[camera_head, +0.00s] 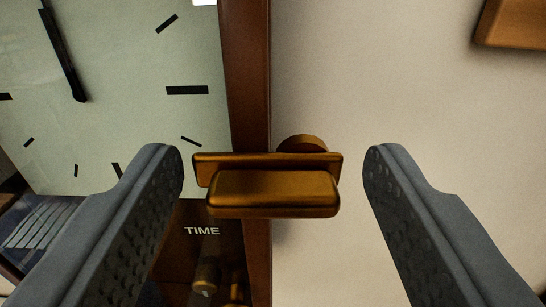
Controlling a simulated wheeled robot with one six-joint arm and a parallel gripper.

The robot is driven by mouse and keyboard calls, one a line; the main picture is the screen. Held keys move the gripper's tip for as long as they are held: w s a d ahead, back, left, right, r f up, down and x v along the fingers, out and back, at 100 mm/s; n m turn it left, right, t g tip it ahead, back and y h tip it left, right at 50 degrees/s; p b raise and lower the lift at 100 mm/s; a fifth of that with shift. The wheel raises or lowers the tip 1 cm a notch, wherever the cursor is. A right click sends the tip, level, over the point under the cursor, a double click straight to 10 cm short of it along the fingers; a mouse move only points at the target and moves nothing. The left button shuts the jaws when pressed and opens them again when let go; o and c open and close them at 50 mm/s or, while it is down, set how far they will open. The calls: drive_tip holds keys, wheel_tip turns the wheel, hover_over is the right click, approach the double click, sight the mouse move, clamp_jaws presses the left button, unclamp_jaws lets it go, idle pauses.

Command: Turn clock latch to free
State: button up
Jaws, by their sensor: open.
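The clock latch (273,194) is a brass-coloured bar with a thick grip in front. It lies horizontally across the brown frame edge of the clock (110,90), and a round brass pivot (303,144) shows behind it. My gripper (273,165) is open, with one grey finger on each side of the latch. The left finger is close to the latch's left end, and the right finger has a wider gap from its right end. Neither finger visibly touches the latch.
A brown panel (215,215) marked "TIME" with brass knobs (205,277) sits below the clock face. A pale wall (400,90) fills the right side. A wooden piece (515,25) juts in at the upper right. The space right of the latch is clear.

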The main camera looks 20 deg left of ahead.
drive_tip(key=c, duration=0.7)
drive_tip(key=shift+c, duration=0.2)
drive_tip(key=shift+n, duration=0.3)
drive_tip(key=n, duration=0.4)
drive_tip(key=shift+s+f, duration=0.1)
drive_tip(key=shift+f, duration=0.15)
drive_tip(key=n, duration=0.4)
drive_tip(key=shift+f+n, duration=0.15)
drive_tip(key=shift+n, duration=0.25)
drive_tip(key=shift+d+f+n, duration=0.1)
drive_tip(key=shift+d+n, duration=0.1)
drive_tip(key=shift+n, duration=1.9)
drive_tip(key=shift+d+f+n, duration=0.1)
drive_tip(key=shift+d+n, duration=0.1)
drive_tip(key=shift+n, duration=1.9)
